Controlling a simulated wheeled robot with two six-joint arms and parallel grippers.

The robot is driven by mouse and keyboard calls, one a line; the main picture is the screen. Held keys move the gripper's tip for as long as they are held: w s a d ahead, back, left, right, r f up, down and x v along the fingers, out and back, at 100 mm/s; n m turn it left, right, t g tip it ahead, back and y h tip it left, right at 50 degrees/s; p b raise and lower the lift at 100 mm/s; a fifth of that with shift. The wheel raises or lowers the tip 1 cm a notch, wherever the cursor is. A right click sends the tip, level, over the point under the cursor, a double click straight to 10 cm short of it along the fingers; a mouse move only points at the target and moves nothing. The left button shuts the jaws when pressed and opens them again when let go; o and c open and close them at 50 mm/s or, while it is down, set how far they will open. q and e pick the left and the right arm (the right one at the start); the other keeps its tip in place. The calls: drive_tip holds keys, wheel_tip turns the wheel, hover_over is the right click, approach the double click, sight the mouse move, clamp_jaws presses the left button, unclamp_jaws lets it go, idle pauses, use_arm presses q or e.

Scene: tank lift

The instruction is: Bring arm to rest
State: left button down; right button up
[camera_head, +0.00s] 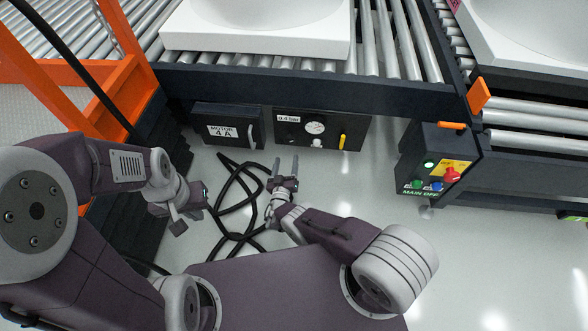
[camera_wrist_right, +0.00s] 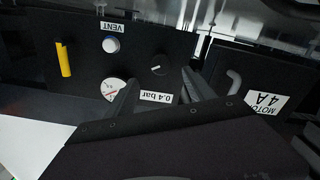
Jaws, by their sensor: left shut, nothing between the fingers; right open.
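My left gripper (camera_head: 181,222) is shut and empty, held low in front of my left arm at the left of the head view, over the floor. My right gripper (camera_head: 285,168) is open, its two fingers pointing away from me toward the black gauge panel (camera_head: 290,132) labelled 0.4 bar. In the right wrist view its fingers (camera_wrist_right: 160,82) stand apart with nothing between them, and the panel shows upside down behind them. The panel carries a round gauge (camera_head: 315,128), a yellow handle (camera_head: 343,142) and a white knob marked VENT (camera_wrist_right: 111,45).
A Motor 4A box (camera_head: 225,140) sits left of the panel, under a roller conveyor (camera_head: 300,82) bearing a white basin (camera_head: 255,45). A black cable (camera_head: 225,218) lies coiled on the floor between my grippers. A control box (camera_head: 438,165) stands right; an orange frame (camera_head: 110,95) stands left.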

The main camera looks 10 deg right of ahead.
use_arm(q)
drive_tip(key=shift+s+d+f, duration=0.15)
drive_tip(key=shift+s+f, duration=0.05)
drive_tip(key=shift+s, duration=0.25)
